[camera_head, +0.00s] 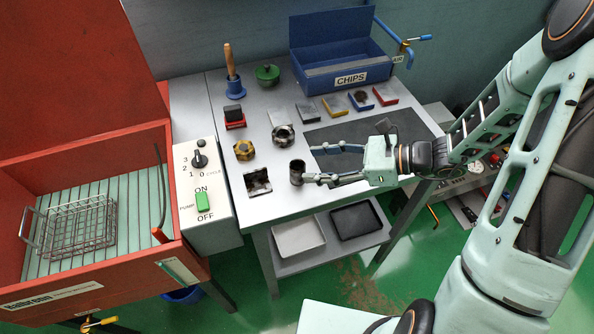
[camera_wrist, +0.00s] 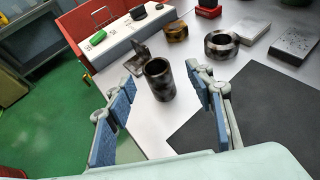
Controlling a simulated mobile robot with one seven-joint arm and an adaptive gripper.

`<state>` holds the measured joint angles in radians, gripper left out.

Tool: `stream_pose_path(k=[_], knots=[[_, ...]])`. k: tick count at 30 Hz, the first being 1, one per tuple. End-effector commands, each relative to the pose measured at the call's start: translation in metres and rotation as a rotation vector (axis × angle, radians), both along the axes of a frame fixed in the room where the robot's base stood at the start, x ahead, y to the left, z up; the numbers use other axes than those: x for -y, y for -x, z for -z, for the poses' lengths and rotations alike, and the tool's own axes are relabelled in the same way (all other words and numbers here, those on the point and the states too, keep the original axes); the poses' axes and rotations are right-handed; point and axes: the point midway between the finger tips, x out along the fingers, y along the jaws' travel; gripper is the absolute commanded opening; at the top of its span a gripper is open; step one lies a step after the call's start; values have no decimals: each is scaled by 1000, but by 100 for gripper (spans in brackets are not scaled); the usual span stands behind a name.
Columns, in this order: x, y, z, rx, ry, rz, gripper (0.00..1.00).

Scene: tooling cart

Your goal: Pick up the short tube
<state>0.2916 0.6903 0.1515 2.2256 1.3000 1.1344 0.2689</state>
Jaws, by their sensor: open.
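The short tube (camera_head: 297,172) is a dark, mottled metal cylinder standing upright on the grey table. In the wrist view the short tube (camera_wrist: 159,80) shows its open top and stands between the lines of the two fingers, near their tips. My gripper (camera_head: 312,164) is open and empty, reaching in from the right with its blue-padded fingers spread. In the head view the lower fingertip overlaps the tube's right edge; I cannot tell if it touches. The wrist view shows my gripper (camera_wrist: 163,92) with a finger on each side.
An angle bracket (camera_head: 258,183) stands left of the tube. A brass nut (camera_head: 244,150) and a steel ring (camera_head: 284,137) lie behind it. A dark mat (camera_head: 350,139) lies under the arm. A blue chips bin (camera_head: 345,75) stands at the back. The table's front edge is close.

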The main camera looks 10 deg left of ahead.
Motion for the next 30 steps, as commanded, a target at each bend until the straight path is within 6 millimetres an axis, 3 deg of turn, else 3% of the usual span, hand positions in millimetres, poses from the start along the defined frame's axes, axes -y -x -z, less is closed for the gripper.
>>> stream_pose_path(k=[10, 20, 30], knots=[[-43, 4, 16, -1, 1, -3, 49], [-48, 3, 18, 0, 2, 0, 48], [-48, 3, 18, 0, 2, 0, 10]])
